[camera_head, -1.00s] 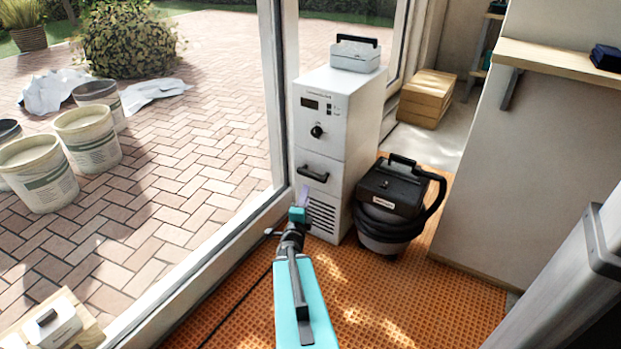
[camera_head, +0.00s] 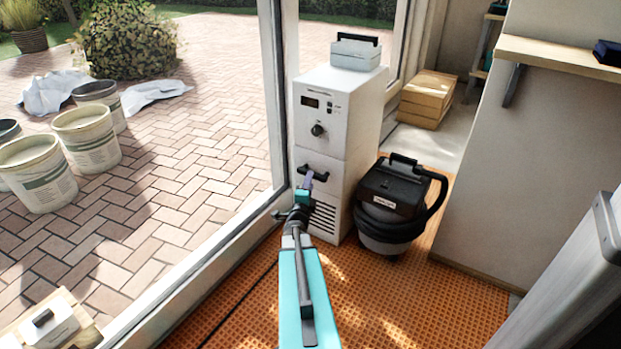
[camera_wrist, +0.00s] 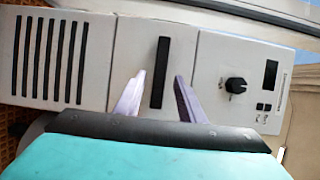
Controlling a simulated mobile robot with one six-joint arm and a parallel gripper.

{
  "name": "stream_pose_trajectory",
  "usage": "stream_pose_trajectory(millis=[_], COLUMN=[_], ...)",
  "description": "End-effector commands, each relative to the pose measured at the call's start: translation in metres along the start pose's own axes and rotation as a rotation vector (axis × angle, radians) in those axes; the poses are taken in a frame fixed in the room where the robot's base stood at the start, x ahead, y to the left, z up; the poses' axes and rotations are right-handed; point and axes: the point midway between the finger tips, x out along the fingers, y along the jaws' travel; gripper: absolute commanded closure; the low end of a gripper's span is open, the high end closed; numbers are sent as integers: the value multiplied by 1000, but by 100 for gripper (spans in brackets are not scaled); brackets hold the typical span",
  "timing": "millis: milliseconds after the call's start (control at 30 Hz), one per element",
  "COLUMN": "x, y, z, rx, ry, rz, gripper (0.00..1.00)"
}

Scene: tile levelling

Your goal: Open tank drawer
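A white upright machine (camera_head: 329,140) stands by the glass door frame. Its front has a drawer panel with a black bar handle (camera_head: 313,171) between the knob and display above and a vent grille below. In the wrist view the drawer front (camera_wrist: 130,52) looks flush with the machine's face. My gripper (camera_head: 308,180) is at the handle. In the wrist view its two purple fingers (camera_wrist: 158,98) are apart, one on each side of the lower end of the black handle (camera_wrist: 160,72). The fingers show gaps to the handle, so it is not gripped.
A black wet vacuum (camera_head: 390,200) stands close to the machine's right side. A grey case (camera_head: 356,54) sits on top of the machine. The glass door frame (camera_head: 272,100) is close on the left. Orange matting (camera_head: 365,300) is clear in front.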

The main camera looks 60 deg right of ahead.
Motion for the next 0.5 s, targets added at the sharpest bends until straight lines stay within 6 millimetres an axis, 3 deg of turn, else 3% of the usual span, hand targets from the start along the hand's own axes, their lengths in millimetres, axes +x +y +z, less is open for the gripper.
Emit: stream_pose_trajectory(millis=[500], x=[50], y=[2], z=[0], rx=[0], ry=[0], rz=[0], gripper=[64])
